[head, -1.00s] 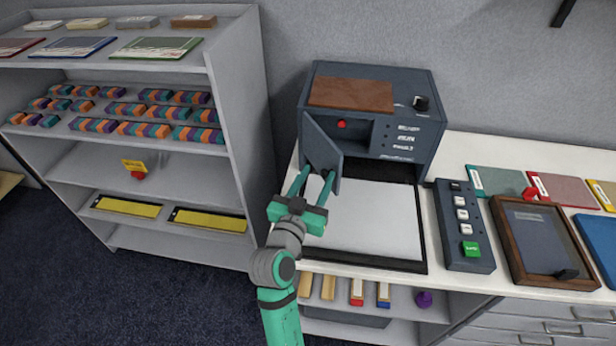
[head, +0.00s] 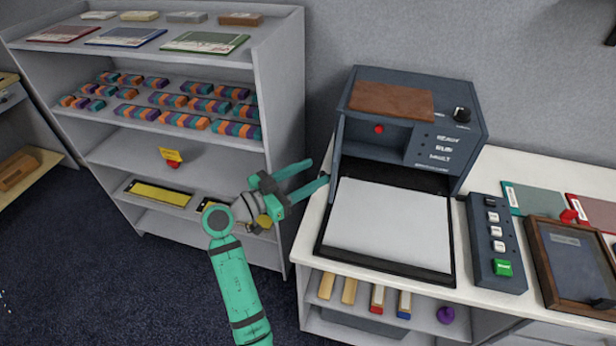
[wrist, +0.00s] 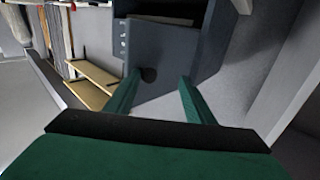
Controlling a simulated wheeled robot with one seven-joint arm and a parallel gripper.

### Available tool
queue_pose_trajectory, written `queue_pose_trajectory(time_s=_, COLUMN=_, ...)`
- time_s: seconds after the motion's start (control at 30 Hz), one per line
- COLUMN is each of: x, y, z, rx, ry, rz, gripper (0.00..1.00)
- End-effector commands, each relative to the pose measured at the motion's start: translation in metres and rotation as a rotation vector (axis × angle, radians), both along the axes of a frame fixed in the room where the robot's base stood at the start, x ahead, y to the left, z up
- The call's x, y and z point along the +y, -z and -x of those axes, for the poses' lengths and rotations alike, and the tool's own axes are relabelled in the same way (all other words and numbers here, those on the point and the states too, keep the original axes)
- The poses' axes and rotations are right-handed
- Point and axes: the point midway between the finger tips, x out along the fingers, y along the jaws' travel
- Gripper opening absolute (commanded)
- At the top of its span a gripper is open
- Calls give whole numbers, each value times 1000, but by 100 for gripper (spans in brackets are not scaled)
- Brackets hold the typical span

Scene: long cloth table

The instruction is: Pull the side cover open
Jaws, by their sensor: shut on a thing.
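The dark blue-grey machine (head: 450,120) stands on the white counter. Its front recess is uncovered, with a red knob (head: 378,129) inside. The side cover (wrist: 160,98) shows in the wrist view as a grey panel with a small dark knob (wrist: 148,74). In the head view the cover is nearly edge-on at the machine's left side and hard to make out. My gripper (head: 318,171) is left of the machine, above the counter's left edge. Its fingers are on the cover, with the dark knob between the fingertips (wrist: 160,76); the exact contact is unclear.
A grey shelf unit (head: 285,90) with colored blocks stands left, close to my arm. A white pad (head: 390,222) lies before the machine. Right of it are a button box (head: 497,240) and a wooden frame (head: 575,265). Floor between shelf and counter is narrow.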

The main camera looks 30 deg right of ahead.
Motion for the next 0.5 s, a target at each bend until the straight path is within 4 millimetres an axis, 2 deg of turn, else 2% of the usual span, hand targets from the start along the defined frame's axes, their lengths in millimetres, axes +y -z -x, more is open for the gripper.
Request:
queue_pose_trajectory(time_s=0.03, x=-5, y=-2, z=-9, rx=-1, ry=-9, rz=2, gripper=9)
queue_pose_trajectory(time_s=0.5, x=-9, y=-1, z=-9, rx=-1, ry=20, rz=1, gripper=10)
